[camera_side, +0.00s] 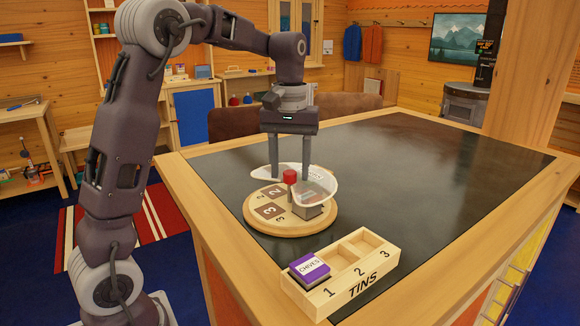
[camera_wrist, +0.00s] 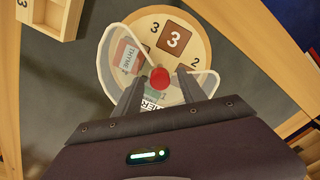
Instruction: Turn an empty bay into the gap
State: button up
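A round wooden turntable (camera_side: 262,225) with a red knob (camera_side: 290,176) stands on the dark table top. In the wrist view the turntable (camera_wrist: 203,41) shows an empty brown bay marked 3 (camera_wrist: 173,38), outside the clear white-rimmed cover (camera_side: 331,186). A tin labelled THYME (camera_wrist: 129,56) sits under the cover, and a second tin (camera_wrist: 155,97) shows partly between my fingers. In the side view a brown square marked 2 lies behind bay 3. My gripper (camera_side: 290,177) points down, its fingers apart on either side of the knob; I cannot tell whether they touch it.
A wooden tray marked TINS (camera_side: 345,297) stands in front of the turntable, with slots 1, 2 and 3. A purple-topped CHIVES tin (camera_side: 309,269) is in slot 1; slots 2 and 3 are empty. The table (camera_side: 430,170) is clear to the right and behind.

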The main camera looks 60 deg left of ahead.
aim_at(290, 172)
notch_tip(290, 172, up, 7)
jog(key=shift+r, duration=0.1)
dwell(0.3)
jog(key=s+d+r+m+t, duration=0.2)
jog(key=s+d+m, duration=0.1)
jog(key=s+d, duration=0.35)
jog(key=s+d+f+m+t, duration=0.1)
jog(key=s+d+f+m, duration=0.2)
jog(key=s, duration=0.5)
jog(key=s+d+f+m+t, duration=0.2)
jog(key=s+d+f+m, duration=0.1)
jog(key=s+f, duration=0.3)
jog(key=shift+s+d+t, duration=0.3)
jog(key=shift+s+d, duration=0.05)
jog(key=shift+s, duration=0.55)
